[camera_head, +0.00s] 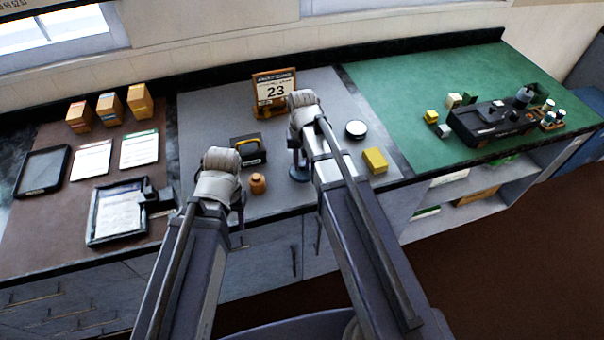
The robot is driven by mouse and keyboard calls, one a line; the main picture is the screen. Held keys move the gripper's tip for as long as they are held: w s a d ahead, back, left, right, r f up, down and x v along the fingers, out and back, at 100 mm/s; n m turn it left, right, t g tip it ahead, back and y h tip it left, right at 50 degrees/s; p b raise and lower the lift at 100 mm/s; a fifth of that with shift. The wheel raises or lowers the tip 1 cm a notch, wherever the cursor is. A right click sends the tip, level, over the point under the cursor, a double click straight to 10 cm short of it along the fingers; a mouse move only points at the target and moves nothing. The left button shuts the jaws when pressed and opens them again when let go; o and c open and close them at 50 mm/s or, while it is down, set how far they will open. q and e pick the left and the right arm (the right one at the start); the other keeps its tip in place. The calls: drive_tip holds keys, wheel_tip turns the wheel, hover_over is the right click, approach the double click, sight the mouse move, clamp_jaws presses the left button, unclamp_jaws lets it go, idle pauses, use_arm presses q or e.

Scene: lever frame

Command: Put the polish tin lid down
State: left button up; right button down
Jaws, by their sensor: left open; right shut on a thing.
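My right gripper (298,164) is over the grey middle section of the counter, shut on a dark blue round disc (299,175), which looks like the polish tin lid. The disc is at or just above the grey surface; I cannot tell if it touches. A round dark-rimmed tin with a pale top (356,129) stands to the right, apart from it. My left gripper (239,222) is open at the front edge of the counter, below a small orange-brown jar (257,183). My wrist hides part of the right gripper.
A yellow block (375,160) sits right of my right arm. A black-handled yellow-and-dark item (248,150) and a calendar reading 23 (274,92) stand behind. Frames, cards and boxes (140,102) fill the brown left section.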

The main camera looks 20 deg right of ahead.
sight(302, 165)
drive_tip(key=shift+f+b, duration=1.8)
drive_tip(key=shift+f, duration=0.05)
drive_tip(key=shift+f, duration=0.15)
drive_tip(key=c, duration=0.7)
unclamp_jaws()
wheel_tip(302, 165, up, 12)
drive_tip(key=p, duration=1.2)
drive_tip(key=shift+r, duration=0.2)
drive_tip(key=s+a+n, duration=0.2)
drive_tip(key=s+a, duration=0.1)
drive_tip(key=s, duration=0.1)
drive_tip(key=s+a+n, duration=0.2)
drive_tip(key=s+a, duration=0.2)
drive_tip(key=s, duration=0.1)
drive_tip(key=s+a+n+h, duration=0.1)
drive_tip(key=s+a+n, duration=0.1)
drive_tip(key=s, duration=0.3)
drive_tip(key=shift+s+a, duration=0.15)
drive_tip(key=shift+a, duration=0.55)
